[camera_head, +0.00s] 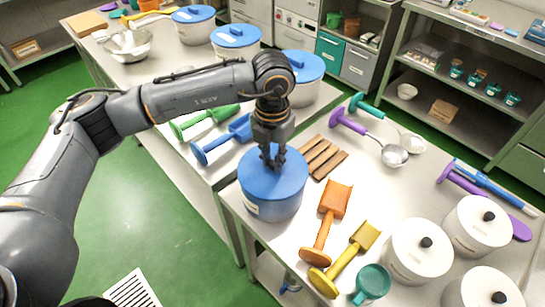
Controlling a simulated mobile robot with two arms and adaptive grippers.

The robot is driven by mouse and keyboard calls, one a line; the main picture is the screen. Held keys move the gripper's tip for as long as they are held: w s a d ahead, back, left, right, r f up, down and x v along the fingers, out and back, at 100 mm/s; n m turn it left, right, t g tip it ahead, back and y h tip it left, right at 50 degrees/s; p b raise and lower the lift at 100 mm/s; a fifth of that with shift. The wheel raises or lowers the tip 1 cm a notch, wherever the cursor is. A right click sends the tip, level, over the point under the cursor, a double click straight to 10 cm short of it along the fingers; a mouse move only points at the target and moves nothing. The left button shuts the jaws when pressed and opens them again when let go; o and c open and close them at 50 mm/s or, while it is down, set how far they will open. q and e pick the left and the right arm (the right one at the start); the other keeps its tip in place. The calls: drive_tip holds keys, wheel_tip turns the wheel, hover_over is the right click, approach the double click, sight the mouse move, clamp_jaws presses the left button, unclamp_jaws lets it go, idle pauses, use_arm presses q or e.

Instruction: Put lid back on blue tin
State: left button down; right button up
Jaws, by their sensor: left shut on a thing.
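A blue tin (276,207) with a pale label stands upright near the left corner of the front table. Its blue lid (290,182) lies over the tin's mouth and looks about level. I cannot tell whether its rim is fully seated. My left gripper (273,162) points straight down at the middle of the lid and is shut on the lid's handle, which the fingers hide. My right gripper is not in view.
Brown bars (323,157), an orange scoop (326,220) and a yellow scoop (345,258) lie close right of the tin. White lidded pots (418,255) stand front right. Blue-lidded white pots (303,66) and a blue scoop (222,140) are behind. The table's middle right is clear.

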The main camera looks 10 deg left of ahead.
use_arm(q)
drive_tip(key=shift+f+b, duration=0.15)
drive_tip(key=shift+b, duration=0.25)
idle(0.3)
drive_tip(key=c, duration=1.1)
unclamp_jaws()
drive_tip(key=shift+c, duration=0.2)
drive_tip(key=shift+o, duration=0.4)
drive_tip(key=o, duration=0.5)
drive_tip(key=shift+c, duration=0.2)
drive_tip(key=shift+r+p, duration=1.5)
drive_tip(key=shift+r, duration=2.05)
